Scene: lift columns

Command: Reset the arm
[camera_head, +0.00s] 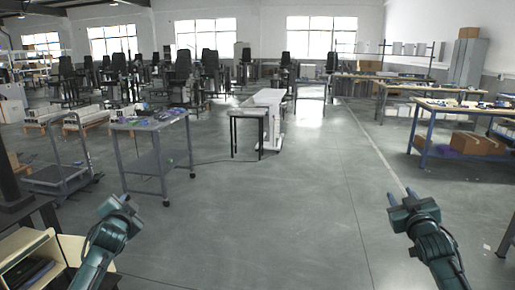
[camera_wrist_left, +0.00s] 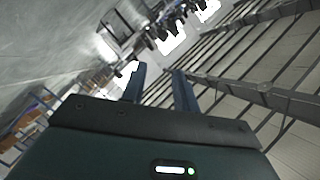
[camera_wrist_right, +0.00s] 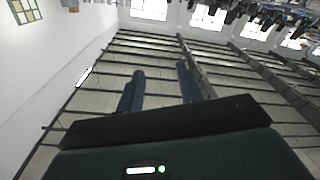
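My left gripper (camera_head: 122,203) is raised at the lower left of the head view, over grey floor. In the left wrist view its two fingers (camera_wrist_left: 160,88) stand apart with nothing between them. My right gripper (camera_head: 407,196) is raised at the lower right of the head view, also over bare floor. In the right wrist view its two fingers (camera_wrist_right: 159,88) are apart and empty. Both wrist views look out at the room and ceiling, upside down or tilted. Neither gripper touches anything.
A grey wheeled cart (camera_head: 150,124) stands ahead on the left, with a platform trolley (camera_head: 62,178) beside it. A cream shelf unit (camera_head: 38,250) is close at the lower left. A blue-framed workbench (camera_head: 470,110) with boxes stands at right. The middle floor is clear.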

